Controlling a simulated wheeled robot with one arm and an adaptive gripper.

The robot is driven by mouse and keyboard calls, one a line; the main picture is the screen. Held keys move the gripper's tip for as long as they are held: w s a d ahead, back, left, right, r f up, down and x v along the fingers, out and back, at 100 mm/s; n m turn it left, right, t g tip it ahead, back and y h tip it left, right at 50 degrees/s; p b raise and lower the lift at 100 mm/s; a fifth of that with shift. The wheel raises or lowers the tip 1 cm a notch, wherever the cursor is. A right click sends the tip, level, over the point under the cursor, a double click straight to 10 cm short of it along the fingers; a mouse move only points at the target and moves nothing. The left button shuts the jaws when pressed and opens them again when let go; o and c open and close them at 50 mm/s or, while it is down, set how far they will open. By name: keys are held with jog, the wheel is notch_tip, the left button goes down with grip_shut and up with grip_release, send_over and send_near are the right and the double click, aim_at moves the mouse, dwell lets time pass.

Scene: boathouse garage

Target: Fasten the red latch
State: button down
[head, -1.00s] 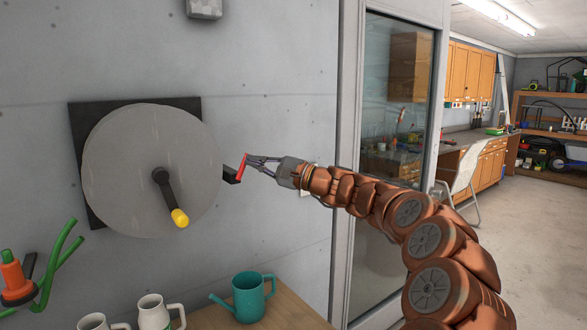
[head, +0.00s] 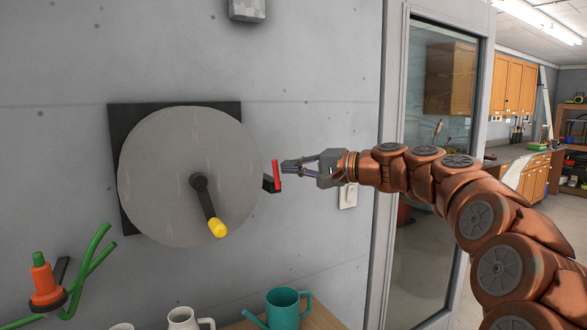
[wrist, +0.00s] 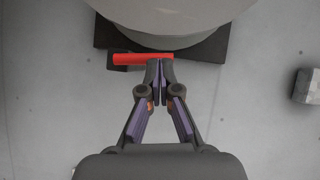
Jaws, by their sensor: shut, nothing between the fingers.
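The red latch (head: 276,174) is a short red bar on a black bracket, at the right edge of the round grey disc (head: 160,180) on the wall. The bar stands nearly upright in the head view. My gripper (head: 286,166) is just right of it, level with its upper half, with a small gap and nothing held. In the wrist view the red latch (wrist: 140,60) lies crosswise ahead of the shut fingertips (wrist: 160,68), which are close to its right end. I cannot tell there whether they touch it.
The disc has a dark crank with a yellow knob (head: 218,228). A teal watering can (head: 283,308) and a white mug (head: 184,320) stand below on a wooden surface. A green and orange fixture (head: 45,283) is at lower left. A glass door (head: 440,130) is at the right.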

jog(key=f+b+v, duration=0.1)
jog(key=b+v, duration=0.1)
jog(key=v, duration=1)
jog(key=shift+s+d+r, duration=0.2)
jog(key=shift+s+r, duration=0.05)
jog(key=shift+r, duration=0.2)
jog(key=s+a+f+n+g+h, duration=0.25)
jog(key=s+a+f, duration=0.35)
jog(key=s+f, duration=0.3)
jog(key=s+a+f+n+g+h, duration=0.1)
jog(key=s+a+f+g+h, duration=0.3)
jog(key=s+f, duration=0.55)
jog(key=s+d+f+g+h, duration=0.1)
jog(key=s+d+f+h, duration=0.1)
jog(key=s+d+f, duration=0.2)
jog(key=s+d+f+g+h+p, duration=0.1)
jog(key=s+d+f+h, duration=0.2)
jog(key=s+f, duration=0.6)
jog(key=s+d+f+g+h, duration=0.2)
jog(key=s+d+f, duration=0.4)
jog(key=s, duration=0.5)
jog(key=shift+f+n+h, duration=0.45)
jog(key=shift+f+h, duration=0.15)
jog(key=shift+h, duration=0.05)
